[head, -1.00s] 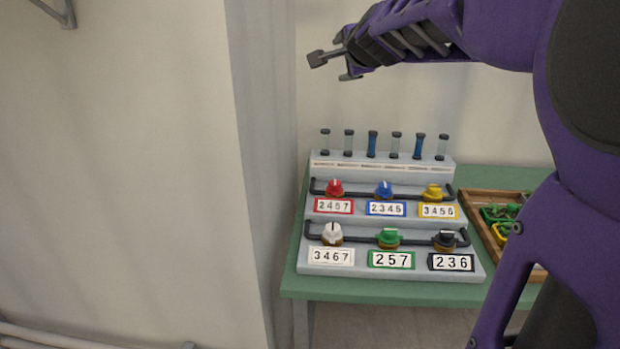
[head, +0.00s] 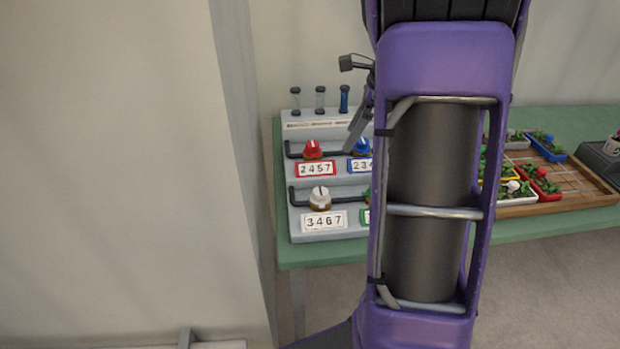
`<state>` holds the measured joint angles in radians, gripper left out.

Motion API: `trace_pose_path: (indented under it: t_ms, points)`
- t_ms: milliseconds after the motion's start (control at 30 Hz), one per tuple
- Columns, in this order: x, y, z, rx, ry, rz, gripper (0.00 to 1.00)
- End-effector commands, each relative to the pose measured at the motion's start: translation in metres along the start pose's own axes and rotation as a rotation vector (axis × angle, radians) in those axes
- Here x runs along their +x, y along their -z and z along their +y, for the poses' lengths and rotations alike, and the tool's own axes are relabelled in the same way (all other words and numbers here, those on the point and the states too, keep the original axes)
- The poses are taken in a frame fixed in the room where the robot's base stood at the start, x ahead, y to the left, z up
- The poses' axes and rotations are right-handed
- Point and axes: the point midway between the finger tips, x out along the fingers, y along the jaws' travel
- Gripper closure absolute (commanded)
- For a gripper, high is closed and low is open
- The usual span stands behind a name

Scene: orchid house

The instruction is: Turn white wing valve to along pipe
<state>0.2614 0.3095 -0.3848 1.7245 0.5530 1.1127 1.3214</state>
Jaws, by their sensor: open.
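The white wing valve (head: 320,199) sits at the left end of the lower dark pipe (head: 297,196) on the stepped grey panel. Its label (head: 324,220) reads 3467. A dark mark on its wing points up, across the pipe's run. My gripper (head: 353,97) is open and empty, above and to the right of the white valve in the picture, with one finger in front of the panel near the blue valve (head: 362,146). My purple arm hides the gripper's body and the panel's right part.
A red valve (head: 312,150) is on the upper step above the white one. Glass tubes (head: 320,99) stand along the top. The green table (head: 565,228) carries a wooden tray (head: 560,201) with potted plants at right.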

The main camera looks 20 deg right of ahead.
Motion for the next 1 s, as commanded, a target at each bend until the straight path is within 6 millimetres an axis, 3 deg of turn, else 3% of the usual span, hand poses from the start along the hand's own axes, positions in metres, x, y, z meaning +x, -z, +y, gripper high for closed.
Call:
trace_pose_path:
  t_ms: [233, 367, 800, 1000]
  points:
    - [0.007, 0.014, 0.009, 0.066, -0.061, -0.015, 0.22]
    - [0.025, 0.014, 0.01, 0.064, -0.063, -0.014, 0.22]
    - [0.12, 0.013, 0.016, 0.064, -0.063, -0.014, 0.22]
    - [0.155, 0.012, 0.017, 0.063, -0.06, -0.015, 0.22]
